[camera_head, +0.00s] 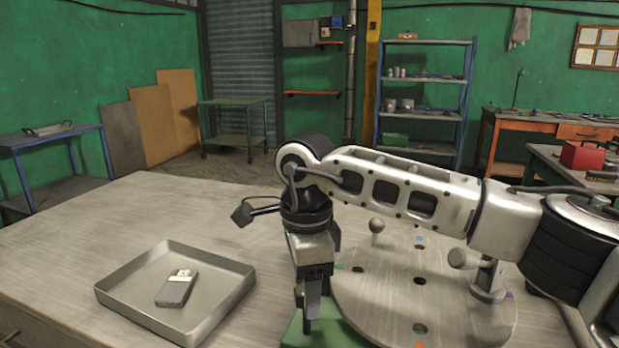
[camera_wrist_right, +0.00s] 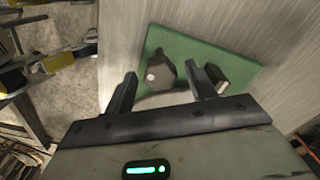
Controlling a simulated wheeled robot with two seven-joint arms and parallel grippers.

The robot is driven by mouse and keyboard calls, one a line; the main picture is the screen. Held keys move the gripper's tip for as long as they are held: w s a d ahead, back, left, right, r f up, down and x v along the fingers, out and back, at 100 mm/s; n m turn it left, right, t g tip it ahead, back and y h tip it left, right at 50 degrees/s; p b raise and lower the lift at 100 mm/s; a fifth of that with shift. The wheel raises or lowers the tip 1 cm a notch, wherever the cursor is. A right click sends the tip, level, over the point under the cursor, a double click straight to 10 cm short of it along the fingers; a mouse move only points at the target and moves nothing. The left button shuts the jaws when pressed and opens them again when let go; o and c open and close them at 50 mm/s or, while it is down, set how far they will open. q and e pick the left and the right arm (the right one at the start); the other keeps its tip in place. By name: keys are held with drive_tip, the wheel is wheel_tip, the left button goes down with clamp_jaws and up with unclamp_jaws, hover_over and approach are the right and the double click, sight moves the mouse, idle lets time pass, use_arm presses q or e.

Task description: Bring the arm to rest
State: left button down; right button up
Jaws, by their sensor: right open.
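My right arm comes in from the right and reaches over the worktable. My right gripper (camera_head: 309,318) points down, low over a green mat (camera_head: 290,340) at the table's near edge. In the right wrist view the gripper (camera_wrist_right: 161,72) is open, and no object shows held between its fingers. Beyond the fingers, a brownish rounded thing (camera_wrist_right: 168,74) and a small dark block (camera_wrist_right: 213,78) are at the green mat (camera_wrist_right: 165,40). I cannot tell exactly what they are. My left gripper is not in view.
A shallow metal tray (camera_head: 232,300) holding a small grey device (camera_head: 176,289) lies left of the gripper. A round plate (camera_head: 390,310) with holes, a ball-topped peg (camera_head: 376,227) and a post (camera_head: 489,280) stands right, under my arm. The table's left part is bare.

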drive_tip(key=m+p, duration=0.1)
drive_tip(key=m, duration=0.4)
drive_tip(key=shift+r, duration=0.1)
drive_tip(key=m+p, duration=0.2)
drive_tip(key=m, duration=0.2)
drive_tip(key=shift+r, duration=0.1)
drive_tip(key=m+p, duration=0.3)
drive_tip(key=m, duration=0.1)
drive_tip(key=shift+m+p, duration=0.3)
drive_tip(key=shift+m, duration=0.6)
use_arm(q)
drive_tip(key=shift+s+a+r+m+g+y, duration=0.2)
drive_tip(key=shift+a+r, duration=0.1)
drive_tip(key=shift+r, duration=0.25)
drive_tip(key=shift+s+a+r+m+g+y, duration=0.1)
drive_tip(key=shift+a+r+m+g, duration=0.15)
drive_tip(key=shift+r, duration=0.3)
use_arm(e)
drive_tip(key=shift+f, duration=0.2)
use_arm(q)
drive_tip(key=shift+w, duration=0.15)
use_arm(e)
drive_tip(key=shift+s, duration=0.1)
